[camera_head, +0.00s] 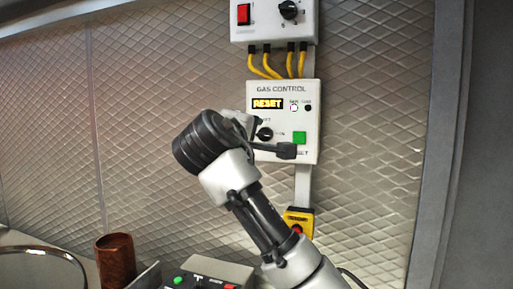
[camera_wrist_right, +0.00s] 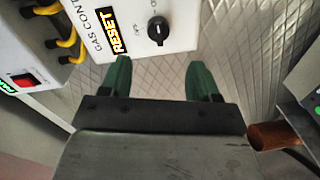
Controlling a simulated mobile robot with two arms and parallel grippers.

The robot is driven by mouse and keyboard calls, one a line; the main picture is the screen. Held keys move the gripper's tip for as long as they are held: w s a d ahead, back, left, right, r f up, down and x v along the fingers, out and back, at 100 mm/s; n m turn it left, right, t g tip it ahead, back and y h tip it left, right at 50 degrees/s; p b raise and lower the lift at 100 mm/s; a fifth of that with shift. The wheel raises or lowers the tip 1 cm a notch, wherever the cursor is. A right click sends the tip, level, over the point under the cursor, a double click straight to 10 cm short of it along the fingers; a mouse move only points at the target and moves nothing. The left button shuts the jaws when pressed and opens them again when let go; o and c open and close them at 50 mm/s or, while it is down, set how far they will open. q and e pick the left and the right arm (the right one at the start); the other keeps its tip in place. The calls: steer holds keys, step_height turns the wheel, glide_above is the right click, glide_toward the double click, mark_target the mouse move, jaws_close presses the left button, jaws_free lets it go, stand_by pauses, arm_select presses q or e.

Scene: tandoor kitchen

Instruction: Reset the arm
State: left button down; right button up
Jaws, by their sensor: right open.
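My right arm (camera_head: 262,215) rises from the bottom of the head view, with its wrist in front of the lower left of the gas control box (camera_head: 311,130). In the right wrist view my right gripper (camera_wrist_right: 160,76) is open, its two green fingers apart with nothing between them. Beyond the fingers is the white gas control box (camera_wrist_right: 135,30) with a black knob (camera_wrist_right: 158,29) and a lit RESET display (camera_wrist_right: 116,32). In the head view the display (camera_head: 267,104) also reads RESET, and a green button (camera_head: 299,138) sits lower right. My left gripper is not in view.
Above hangs a second white box (camera_head: 268,20) with a red switch, joined by yellow cables (camera_head: 262,66). A brown cylinder (camera_head: 115,261) and a grey button panel (camera_head: 212,275) stand at the bottom.

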steer(key=shift+v, duration=1.1)
